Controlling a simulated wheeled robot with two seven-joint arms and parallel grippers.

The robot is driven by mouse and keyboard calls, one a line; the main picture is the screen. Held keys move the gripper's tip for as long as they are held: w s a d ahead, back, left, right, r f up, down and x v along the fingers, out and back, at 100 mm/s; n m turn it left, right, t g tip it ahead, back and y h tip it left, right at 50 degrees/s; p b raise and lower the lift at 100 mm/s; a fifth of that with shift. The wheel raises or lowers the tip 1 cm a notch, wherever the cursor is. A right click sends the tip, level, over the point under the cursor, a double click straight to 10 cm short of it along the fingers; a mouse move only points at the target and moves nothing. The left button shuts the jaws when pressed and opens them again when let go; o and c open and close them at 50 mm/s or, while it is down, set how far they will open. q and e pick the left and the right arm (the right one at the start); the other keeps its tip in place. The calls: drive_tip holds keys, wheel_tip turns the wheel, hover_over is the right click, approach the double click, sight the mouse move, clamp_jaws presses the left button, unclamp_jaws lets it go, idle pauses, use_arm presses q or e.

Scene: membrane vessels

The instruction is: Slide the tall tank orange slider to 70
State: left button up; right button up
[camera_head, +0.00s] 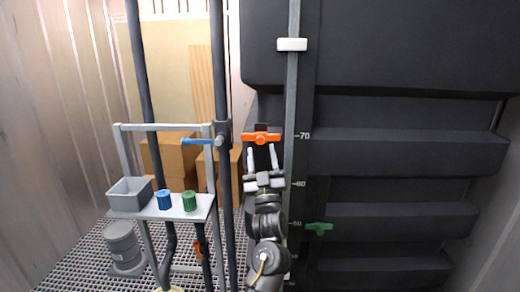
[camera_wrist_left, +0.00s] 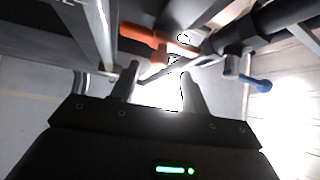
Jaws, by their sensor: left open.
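The orange slider (camera_head: 261,138) is a T-shaped handle just left of the scale rail (camera_head: 290,110) on the dark tall tank (camera_head: 400,150). In the head view it appears about level with the 70 mark (camera_head: 304,136). My left gripper (camera_head: 262,150) comes up from below, with its open fingers just under the slider. In the left wrist view, the orange slider (camera_wrist_left: 150,37) is just beyond the open fingertips of the left gripper (camera_wrist_left: 159,72), its short stem pointing toward the gap between them. I cannot tell whether they touch. My right gripper is out of view.
A white slider (camera_head: 291,44) is high on the rail, and a green handle (camera_head: 318,228) is lower right. Left are dark pipes (camera_head: 221,75), a blue valve handle (camera_head: 198,142), and a shelf (camera_head: 150,212) with a grey bin (camera_head: 130,193) and blue and green caps.

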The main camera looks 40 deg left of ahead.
use_arm(q)
drive_tip(key=b+v, duration=0.1)
drive_tip(key=v, duration=0.4)
drive_tip(key=shift+s+d+f+b, duration=0.1)
drive_tip(key=shift+s+b, duration=0.1)
drive_tip(key=shift+b, duration=0.1)
